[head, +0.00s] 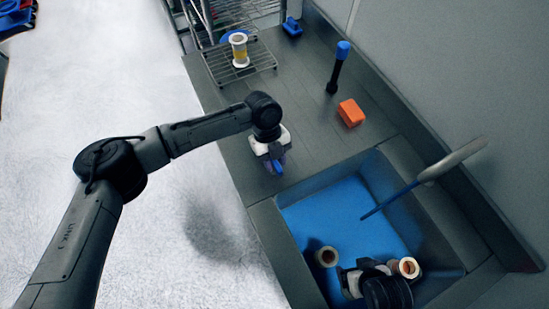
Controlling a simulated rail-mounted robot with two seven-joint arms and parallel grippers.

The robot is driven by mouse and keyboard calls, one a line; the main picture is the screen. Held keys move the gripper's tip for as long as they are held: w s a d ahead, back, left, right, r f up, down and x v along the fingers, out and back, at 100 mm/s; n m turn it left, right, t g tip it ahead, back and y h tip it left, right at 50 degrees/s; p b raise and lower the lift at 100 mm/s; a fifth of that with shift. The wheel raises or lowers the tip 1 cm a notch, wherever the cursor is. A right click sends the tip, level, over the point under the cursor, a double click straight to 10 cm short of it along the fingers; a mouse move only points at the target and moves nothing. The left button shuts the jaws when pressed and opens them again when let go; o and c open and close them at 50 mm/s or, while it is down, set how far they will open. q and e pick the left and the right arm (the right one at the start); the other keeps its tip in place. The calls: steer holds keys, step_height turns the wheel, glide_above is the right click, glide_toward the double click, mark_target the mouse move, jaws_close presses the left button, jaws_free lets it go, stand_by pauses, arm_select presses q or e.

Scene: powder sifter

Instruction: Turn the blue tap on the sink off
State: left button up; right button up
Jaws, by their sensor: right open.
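The sink (262,215) is a dark basin with a bright blue floor at the lower right. A pale grey tap spout (455,160) reaches over it from the right wall. A thin blue rod or stream (390,200) slants from the spout's end down into the basin; I cannot tell which. A separate blue handle is not clear.
On the counter are an orange block (351,113) and a black post with a blue top (343,50). A wire rack (215,65) holds a yellow-white spool (239,50). Pale floor is free at left.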

arm_select(q)
jaws_close()
steer(key=shift+r+p, duration=0.15)
steer(key=shift+p, duration=0.3)
steer(key=n+t+h+p, duration=0.1)
steer(key=n+p, duration=0.3)
steer(key=p, duration=0.1)
steer(key=n+t+p, duration=0.2)
steer(key=n+p, duration=0.3)
steer(key=n+t+h+p, duration=0.1)
steer(key=n+p, duration=0.4)
steer(key=shift+s+r+t+h+p, duration=0.2)
steer(key=shift+s+t+h+p, duration=0.1)
steer(key=shift+p, duration=0.1)
steer(key=n+t+p, duration=0.1)
steer(key=n+p, duration=0.2)
steer(key=shift+f, duration=0.15)
steer(key=shift+w+n+p, duration=0.1)
steer(key=shift+n+p, duration=0.25)
steer(key=shift+n, duration=0.15)
steer(key=shift+f, duration=0.1)
steer(key=shift+o, duration=1.4)
jaws_free()
steer(key=shift+a, duration=0.1)
